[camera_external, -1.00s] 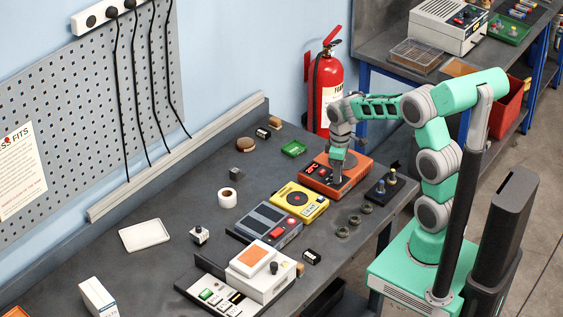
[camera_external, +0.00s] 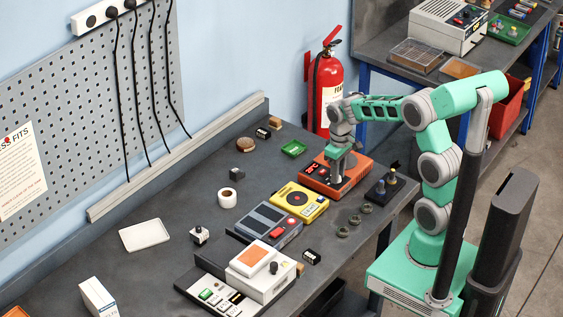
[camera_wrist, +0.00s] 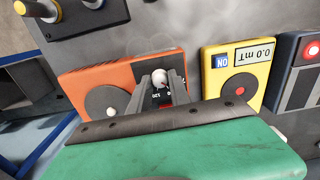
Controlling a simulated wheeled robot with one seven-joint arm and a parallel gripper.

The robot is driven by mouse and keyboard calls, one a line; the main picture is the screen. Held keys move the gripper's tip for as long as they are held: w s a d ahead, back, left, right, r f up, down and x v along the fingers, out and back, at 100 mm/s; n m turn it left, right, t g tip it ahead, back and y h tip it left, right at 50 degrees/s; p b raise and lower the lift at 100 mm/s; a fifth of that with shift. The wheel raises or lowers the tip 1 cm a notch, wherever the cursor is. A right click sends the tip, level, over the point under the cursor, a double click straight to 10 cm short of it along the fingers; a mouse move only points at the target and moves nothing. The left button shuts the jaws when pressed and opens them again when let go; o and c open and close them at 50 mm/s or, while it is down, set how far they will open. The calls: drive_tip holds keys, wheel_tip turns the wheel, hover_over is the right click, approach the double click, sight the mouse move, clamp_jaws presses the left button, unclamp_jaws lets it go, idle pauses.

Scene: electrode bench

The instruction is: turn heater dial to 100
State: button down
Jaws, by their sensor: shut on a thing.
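The orange heater unit (camera_external: 355,180) sits at the right front of the bench, with a dark round plate on its top. In the wrist view the heater (camera_wrist: 88,75) shows a grey disc and a black panel carrying a white-topped dial (camera_wrist: 161,76) with printed marks, "120" among them. My gripper (camera_external: 337,182) points down over the heater's panel, and in the wrist view its two fingers (camera_wrist: 163,86) are shut on the dial from both sides. The fingers hide much of the scale, so I cannot read the dial's setting.
A yellow meter (camera_external: 300,202) reading "0.0 mT" stands close beside the heater, also in the wrist view (camera_wrist: 238,75). A grey instrument (camera_external: 268,225) is beyond it. A black terminal block (camera_external: 384,187) and several dark rings (camera_external: 355,220) lie near the front edge.

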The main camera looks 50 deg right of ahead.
drive_tip(key=shift+m+b, duration=0.3)
drive_tip(key=shift+m, duration=2)
drive_tip(key=c, duration=1.2)
unclamp_jaws()
wheel_tip(320, 180, up, 8)
drive_tip(key=shift+f+b, duration=0.1)
drive_tip(key=shift+b, duration=0.5)
